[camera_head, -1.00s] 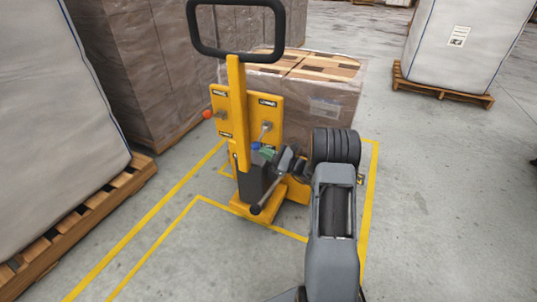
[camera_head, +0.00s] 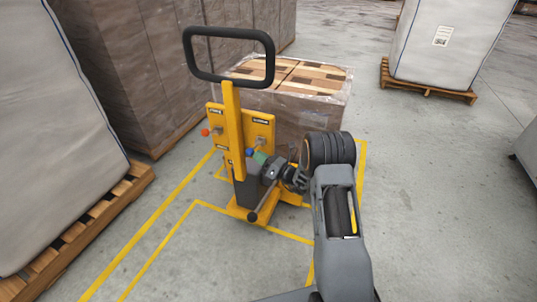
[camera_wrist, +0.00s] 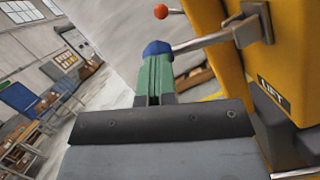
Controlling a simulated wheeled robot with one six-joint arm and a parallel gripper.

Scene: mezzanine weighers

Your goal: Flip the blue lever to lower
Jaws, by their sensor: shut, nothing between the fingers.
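The blue lever shows in the head view as a small blue knob (camera_head: 250,152) on the yellow lift machine (camera_head: 232,130). In the wrist view the blue knob (camera_wrist: 157,49) sits at the end of a metal shaft that comes out of the yellow body on the right. My gripper (camera_wrist: 154,68) has green fingers closed together, with nothing held between them. Their tips are right at the knob, overlapping it in the picture; I cannot tell if they touch. In the head view my gripper (camera_head: 259,158) is just right of the knob. The lever's exact tilt is unclear.
A second lever with a red knob (camera_head: 205,132) is on the machine's left. A black handle loop (camera_head: 228,80) rises above. A wrapped pallet load (camera_head: 300,100) stands behind, and a tall white bag (camera_head: 70,130) on a pallet at left.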

